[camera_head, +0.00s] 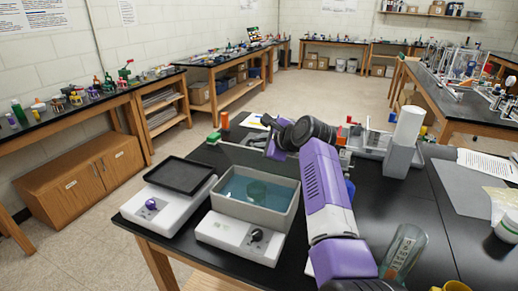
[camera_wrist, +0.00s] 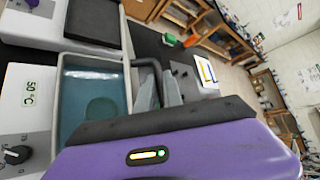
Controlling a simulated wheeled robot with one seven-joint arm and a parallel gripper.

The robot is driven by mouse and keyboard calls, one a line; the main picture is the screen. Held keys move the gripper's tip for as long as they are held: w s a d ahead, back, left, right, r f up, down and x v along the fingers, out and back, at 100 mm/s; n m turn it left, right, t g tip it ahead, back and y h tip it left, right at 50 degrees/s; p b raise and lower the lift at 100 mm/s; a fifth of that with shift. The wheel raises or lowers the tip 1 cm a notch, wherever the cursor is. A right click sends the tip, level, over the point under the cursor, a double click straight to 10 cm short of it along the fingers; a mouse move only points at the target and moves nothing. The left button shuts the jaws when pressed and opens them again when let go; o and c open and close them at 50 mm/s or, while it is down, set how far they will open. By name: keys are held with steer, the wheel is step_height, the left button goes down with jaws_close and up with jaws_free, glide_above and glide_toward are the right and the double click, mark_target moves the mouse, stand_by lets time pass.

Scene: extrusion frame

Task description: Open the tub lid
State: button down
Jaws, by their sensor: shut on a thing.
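The tub (camera_head: 262,216) is a grey rectangular water bath with a white base and a black knob, on the black bench. Its top is uncovered, showing blue-green water and a round greenish shape inside; it also shows in the wrist view (camera_wrist: 64,105). The tub lid (camera_head: 232,152) appears as a thin grey panel raised at the tub's far side, partly hidden by my arm. My gripper (camera_head: 273,143) is behind the tub at this panel. In the wrist view a dark bar like a handle (camera_wrist: 150,62) is at my gripper, which is shut on it. The exact contact is hidden.
A white device with a black top plate (camera_head: 185,175) stands left of the tub. A clear glass vessel (camera_head: 403,252) stands to the right of my arm. A grey holder with a white cylinder (camera_head: 405,140) stands at the back right. Small coloured items lie behind the tub.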

steer(key=shift+w+d+r+m+g, duration=0.15)
steer(key=shift+w+g, duration=0.1)
steer(key=shift+w, duration=0.1)
steer(key=shift+w+d+r+m+g, duration=0.1)
steer(key=shift+w+r+m+g, duration=0.05)
steer(key=shift+w+g, duration=0.15)
steer(key=shift+w, duration=0.2)
steer(key=c, duration=1.8)
jaws_free()
steer(key=shift+o, duration=0.2)
steer(key=shift+s+d, duration=0.1)
steer(key=shift+d, duration=0.05)
steer(key=shift+b+v, duration=0.3)
steer(key=shift+v, duration=3.5)
steer(key=shift+d+f, duration=0.1)
